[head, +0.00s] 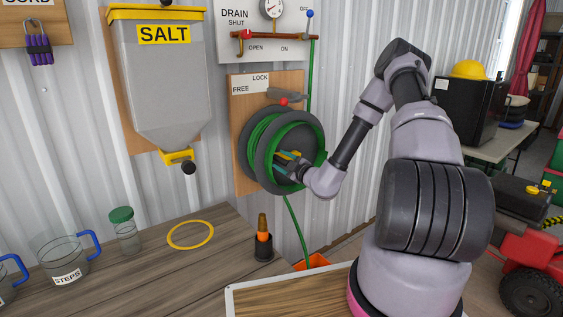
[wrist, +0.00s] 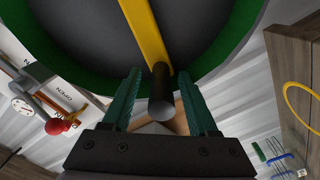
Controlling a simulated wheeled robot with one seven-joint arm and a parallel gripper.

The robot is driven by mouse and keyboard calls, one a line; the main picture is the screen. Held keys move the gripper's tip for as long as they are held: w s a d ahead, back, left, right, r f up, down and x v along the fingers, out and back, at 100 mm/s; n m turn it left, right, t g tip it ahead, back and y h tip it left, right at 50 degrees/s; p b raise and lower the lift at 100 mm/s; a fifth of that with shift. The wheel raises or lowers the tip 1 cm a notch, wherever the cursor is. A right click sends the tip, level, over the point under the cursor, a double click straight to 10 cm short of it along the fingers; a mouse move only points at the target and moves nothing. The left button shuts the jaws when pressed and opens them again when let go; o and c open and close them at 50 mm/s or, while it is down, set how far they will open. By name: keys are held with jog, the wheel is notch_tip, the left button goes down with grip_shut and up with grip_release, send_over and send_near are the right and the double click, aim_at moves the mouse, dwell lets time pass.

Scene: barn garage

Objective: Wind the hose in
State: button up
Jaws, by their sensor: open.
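The hose reel (head: 248,160), a dark drum with green hose wound on it, is mounted on a wooden board on the wall. Its hose (head: 295,228) hangs down toward an orange object on the floor. In the wrist view, a yellow crank arm (wrist: 143,30) crosses the reel face and ends in a dark cylindrical handle (wrist: 161,97). My gripper (head: 290,160) is at the reel face. In the wrist view, my gripper (wrist: 160,73) is open, with one teal finger on each side of the handle. Contact with the handle cannot be told.
Above the reel is a FREE/LOCK plate (head: 250,83) with a red-knobbed lever (head: 284,101); its setting is unclear. A salt hopper (head: 160,80) hangs left. The wooden bench (head: 140,275) holds jugs, a jar, a yellow ring (head: 190,235) and a dark holder (head: 263,252).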

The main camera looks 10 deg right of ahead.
jog(key=v, duration=1)
jog(key=shift+s+d, duration=0.15)
jog(key=shift+s, duration=0.15)
jog(key=shift+f, duration=0.1)
